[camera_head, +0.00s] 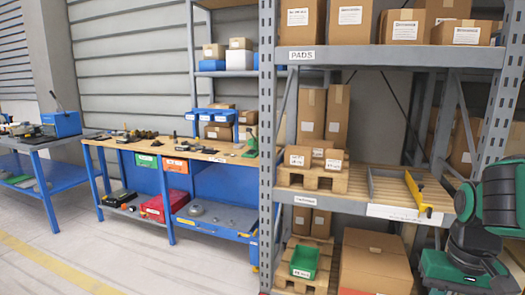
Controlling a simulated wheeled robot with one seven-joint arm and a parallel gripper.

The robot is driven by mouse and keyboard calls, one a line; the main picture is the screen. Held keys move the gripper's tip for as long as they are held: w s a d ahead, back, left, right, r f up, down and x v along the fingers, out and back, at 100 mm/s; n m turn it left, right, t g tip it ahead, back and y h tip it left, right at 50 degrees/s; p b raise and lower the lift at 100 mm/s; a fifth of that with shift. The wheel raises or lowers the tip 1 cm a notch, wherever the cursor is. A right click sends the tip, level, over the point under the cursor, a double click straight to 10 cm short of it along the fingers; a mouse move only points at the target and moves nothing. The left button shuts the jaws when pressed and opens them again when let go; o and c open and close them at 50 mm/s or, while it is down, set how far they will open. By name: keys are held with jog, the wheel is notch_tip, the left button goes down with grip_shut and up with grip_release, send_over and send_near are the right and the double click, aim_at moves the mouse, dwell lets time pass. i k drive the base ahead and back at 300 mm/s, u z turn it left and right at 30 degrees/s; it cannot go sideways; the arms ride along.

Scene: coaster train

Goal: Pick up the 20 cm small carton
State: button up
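Several small brown cartons with white labels sit on a wooden pallet (313,180) on the middle shelf of the grey rack. One small carton (298,156) is at the left, another (334,160) is at the right. A third (320,146) is partly hidden behind them. The labels are too small to read, so I cannot tell which is the 20 cm one. My green and black arm shows at the lower right, apart from these cartons. I cannot make out my gripper's fingers in the picture.
Tall cartons (311,112) stand behind the small ones. A yellow level-like tool (416,191) lies to their right, near a grey bracket. The rack's post (266,140) stands at their left. A green bin (304,262) is below. Workbenches (205,156) stand further left; the floor before them is clear.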

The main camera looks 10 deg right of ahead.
aim_at(320, 147)
jog(key=z, duration=0.05)
jog(key=i, duration=1.65)
jog(key=z, duration=0.55)
